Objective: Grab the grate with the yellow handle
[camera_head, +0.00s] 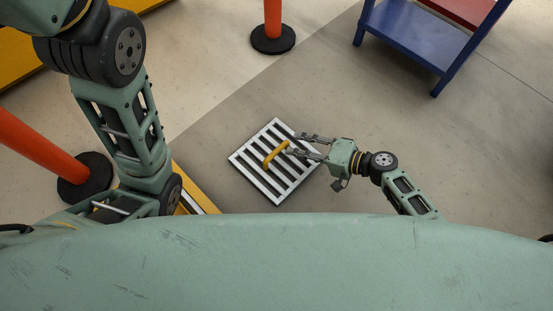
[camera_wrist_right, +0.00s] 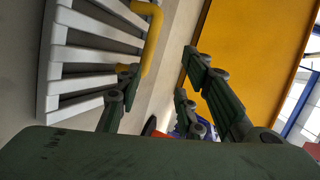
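A white slatted grate (camera_head: 255,178) lies on the grey floor in the middle of the head view. A yellow handle (camera_head: 275,154) stands up from its centre. My right gripper (camera_head: 297,144) reaches over the grate from the right, its fingers spread and pointing at the handle. In the right wrist view the grate (camera_wrist_right: 90,52) is at upper left, and the handle (camera_wrist_right: 152,42) is close to the left finger. The right fingers are well apart from the handle, with a gap between. I cannot tell whether the left finger touches it. My left gripper is out of view.
A blue stand (camera_head: 410,35) with a red top stands at upper right. An orange post (camera_head: 273,25) on a black base is at top centre, another post (camera_head: 35,145) at left. Yellow-edged structures lie at left.

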